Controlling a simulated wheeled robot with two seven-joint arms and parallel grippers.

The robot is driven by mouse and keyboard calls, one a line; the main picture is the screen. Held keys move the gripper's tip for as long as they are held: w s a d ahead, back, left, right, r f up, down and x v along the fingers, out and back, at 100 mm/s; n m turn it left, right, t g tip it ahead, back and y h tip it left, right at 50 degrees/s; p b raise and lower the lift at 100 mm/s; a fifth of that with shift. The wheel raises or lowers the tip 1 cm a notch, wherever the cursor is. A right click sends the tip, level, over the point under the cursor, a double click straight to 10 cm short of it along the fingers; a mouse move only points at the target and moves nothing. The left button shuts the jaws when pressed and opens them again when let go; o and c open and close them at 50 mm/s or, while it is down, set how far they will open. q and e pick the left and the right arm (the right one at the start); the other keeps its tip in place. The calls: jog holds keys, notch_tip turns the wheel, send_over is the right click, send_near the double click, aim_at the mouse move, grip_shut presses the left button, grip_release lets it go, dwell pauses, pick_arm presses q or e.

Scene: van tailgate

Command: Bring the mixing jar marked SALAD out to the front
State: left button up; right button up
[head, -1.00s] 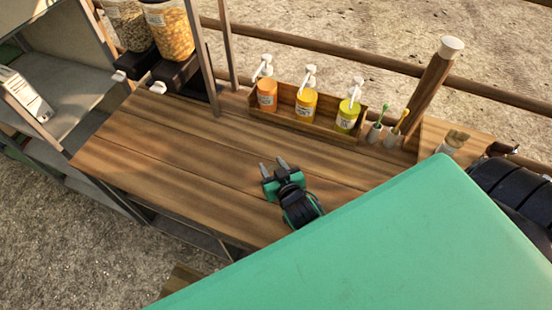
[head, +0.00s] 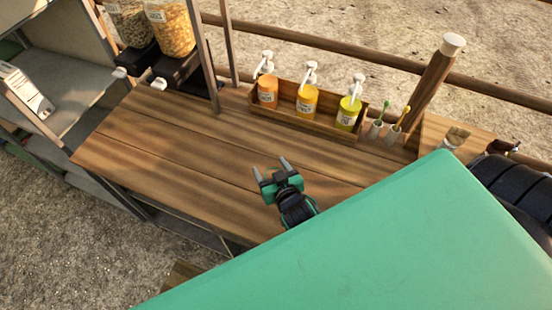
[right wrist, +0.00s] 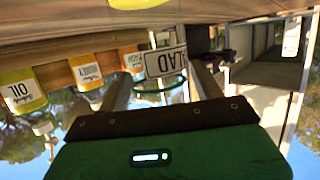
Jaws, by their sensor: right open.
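In the right wrist view, which is upside down, a white label (right wrist: 165,62) ends in the letters "LAD"; its start is not readable. It seems to be on a clear jar with a green rim (right wrist: 160,90), showing between my fingers. I cannot make out this jar in the head view, nor tell its exact distance. My right gripper (head: 271,167) is open over the middle of the wooden counter (head: 170,150), its fingers pointing to the back left. Nothing shows gripped. My left gripper is not in view.
A wooden rack (head: 290,125) at the back holds orange, yellow and yellow-green pump bottles. Brushes in small cups (head: 393,133) stand beside it. Food dispensers (head: 172,35) and metal posts are at back left. A large green panel (head: 370,240) covers the front right. The counter's left part is clear.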

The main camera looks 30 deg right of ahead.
jog(key=b+v, duration=0.3)
jog(key=v, duration=1)
jog(key=shift+s+b, duration=0.3)
jog(key=shift+b, duration=0.05)
jog(key=shift+r, duration=0.15)
